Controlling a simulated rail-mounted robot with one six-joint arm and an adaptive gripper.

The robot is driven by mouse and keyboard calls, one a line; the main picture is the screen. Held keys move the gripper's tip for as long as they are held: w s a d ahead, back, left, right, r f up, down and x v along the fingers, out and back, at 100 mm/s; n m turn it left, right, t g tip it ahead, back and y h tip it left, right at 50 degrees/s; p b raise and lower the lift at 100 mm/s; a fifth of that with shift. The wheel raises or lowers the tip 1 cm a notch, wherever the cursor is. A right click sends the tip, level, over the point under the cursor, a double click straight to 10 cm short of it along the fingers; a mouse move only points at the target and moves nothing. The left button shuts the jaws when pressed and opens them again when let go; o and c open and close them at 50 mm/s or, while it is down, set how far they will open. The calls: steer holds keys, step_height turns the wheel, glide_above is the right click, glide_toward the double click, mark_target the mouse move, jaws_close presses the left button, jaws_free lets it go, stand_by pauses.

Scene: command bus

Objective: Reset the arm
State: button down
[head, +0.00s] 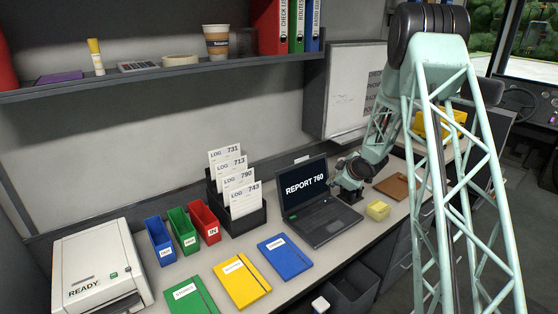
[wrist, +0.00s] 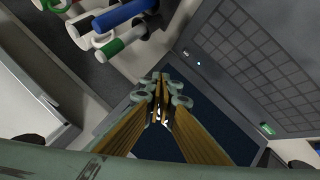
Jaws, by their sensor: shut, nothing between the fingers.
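My gripper (wrist: 160,112) is shut and empty, its yellow-brown fingers together in the middle of the wrist view. In the head view my gripper is at the end of the pale green arm, low by the right side of the open laptop (head: 322,222); its fingertips are hard to make out there. The laptop screen (head: 301,186) reads REPORT 760. In the wrist view a dark blue panel, apparently the screen (wrist: 205,118), lies behind the fingers, and a grey keyboard-like grid (wrist: 245,65) is at the upper right. I cannot tell whether the fingers touch anything.
A yellow block (head: 378,210) and a brown board (head: 397,187) lie right of the laptop. A log-card rack (head: 238,215), three colored bins (head: 185,230), several notebooks (head: 285,257) and a printer (head: 98,270) fill the left. A shelf (head: 170,75) and whiteboard (head: 350,90) are above.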

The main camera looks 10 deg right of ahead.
steer(key=s+a+r+m+h, duration=0.1)
steer(key=s+a+r, duration=0.1)
steer(key=s+r, duration=0.5)
steer(key=s+a+r+m+g+h, duration=0.1)
steer(key=s+a+r+m, duration=0.15)
steer(key=r, duration=0.75)
steer(key=s+a+r+m+h, duration=0.1)
steer(key=s+a+r, duration=0.1)
steer(key=s+r, duration=0.55)
steer(key=s+a+r+m+g, duration=0.1)
steer(key=s+a+r, duration=0.4)
steer(key=s, duration=0.4)
steer(key=s+a+r+m+g, duration=0.1)
steer(key=s+a+r+m, duration=0.15)
steer(key=s+r, duration=0.55)
steer(key=s+a, duration=0.4)
steer(key=s, duration=0.8)
steer(key=s+a+m+g+y, duration=0.1)
steer(key=s+a, duration=0.4)
steer(key=s, duration=0.7)
steer(key=s+a+f+g+y, duration=0.1)
steer(key=s+a, duration=0.3)
steer(key=s, duration=0.8)
steer(key=shift+a+m, duration=0.35)
steer(key=shift+m, duration=0.05)
